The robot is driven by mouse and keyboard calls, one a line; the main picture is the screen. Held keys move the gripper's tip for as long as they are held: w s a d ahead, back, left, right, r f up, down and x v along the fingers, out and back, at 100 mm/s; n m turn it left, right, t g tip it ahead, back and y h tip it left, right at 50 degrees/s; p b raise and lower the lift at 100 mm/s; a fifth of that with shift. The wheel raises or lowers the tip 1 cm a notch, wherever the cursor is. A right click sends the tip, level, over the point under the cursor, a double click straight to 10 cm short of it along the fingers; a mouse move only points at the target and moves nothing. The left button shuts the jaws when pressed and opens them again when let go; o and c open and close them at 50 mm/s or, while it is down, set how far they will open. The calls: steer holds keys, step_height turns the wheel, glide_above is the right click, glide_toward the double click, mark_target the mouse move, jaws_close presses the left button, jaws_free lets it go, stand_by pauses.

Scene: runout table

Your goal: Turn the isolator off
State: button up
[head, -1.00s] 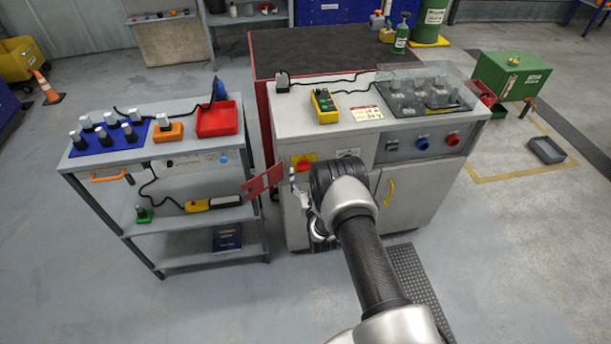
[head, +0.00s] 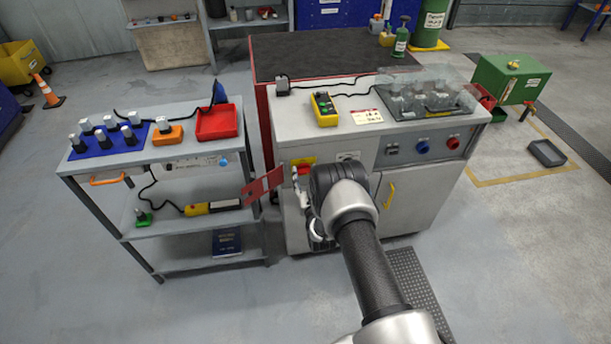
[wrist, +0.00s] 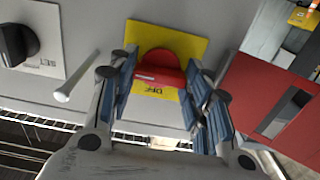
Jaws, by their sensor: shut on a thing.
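The isolator is a red handle (wrist: 160,68) on a yellow plate (wrist: 182,42) on the cabinet's front. A yellow strip below the red handle carries lettering that appears upside down and looks like OFF. In the head view the yellow plate (head: 301,161) shows at the cabinet's upper left. My gripper (wrist: 162,78) has its blue-padded fingers on both sides of the red handle and is shut on it. In the head view my gripper (head: 301,182) is partly hidden by my own wrist.
A black rotary knob (wrist: 18,44) on a white plate sits beside the isolator. A red panel (head: 263,183) juts out near the cabinet's left edge, close to my gripper. A grey shelf cart (head: 120,230) stands at left.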

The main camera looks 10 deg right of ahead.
steer(key=shift+c, duration=1.1)
steer(key=shift+n, duration=0.4)
steer(key=n, duration=0.3)
steer(key=shift+n, duration=0.3)
steer(key=n, duration=0.4)
steer(key=shift+n, duration=0.3)
steer(key=n, duration=0.4)
steer(key=shift+n, duration=2.4)
